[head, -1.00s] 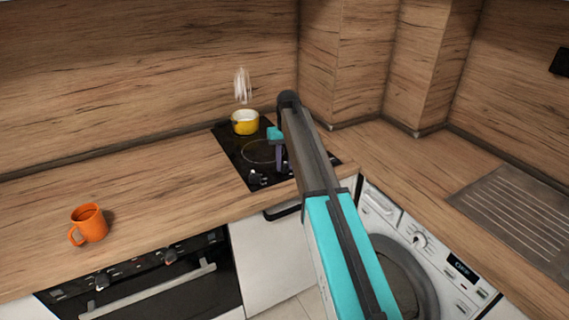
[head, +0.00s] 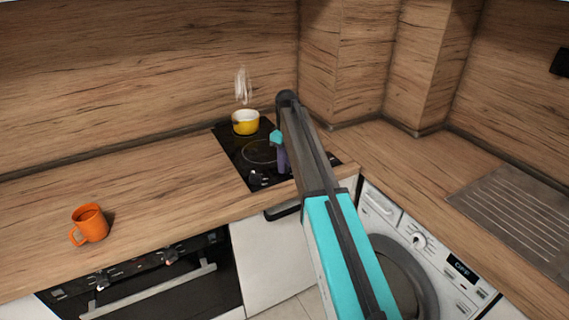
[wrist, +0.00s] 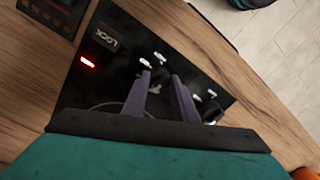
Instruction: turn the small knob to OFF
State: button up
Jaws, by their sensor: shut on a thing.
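The black cooktop (head: 236,158) is set in the wooden counter, with its knobs along the front edge. My gripper (head: 283,172) is down at the right front of the cooktop. In the wrist view, its two purple fingers (wrist: 161,74) are shut on a small dark knob (wrist: 154,88), which is mostly hidden between them. Another knob (head: 256,178) stands to the left in the head view and is clear of the fingers. White marks lie around the knobs, too blurred to read. A red indicator (wrist: 88,62) is lit beside a LOCK label (wrist: 104,37).
A yellow pot (head: 245,123) stands on the rear of the cooktop with steam above it. An orange mug (head: 89,223) is on the left counter. A washing machine (head: 420,260) is below at right, and a ridged drainer (head: 515,212) lies at far right.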

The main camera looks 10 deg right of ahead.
jog(key=shift+n, duration=0.6)
jog(key=o, duration=1)
jog(key=shift+o, duration=0.2)
jog(key=shift+r, duration=0.1)
notch_tip(320, 180, up, 14)
jog(key=b, duration=0.3)
jog(key=shift+w+d+f, duration=0.15)
jog(key=shift+w+f, duration=0.05)
jog(key=shift+w, duration=0.05)
jog(key=shift+f, duration=0.1)
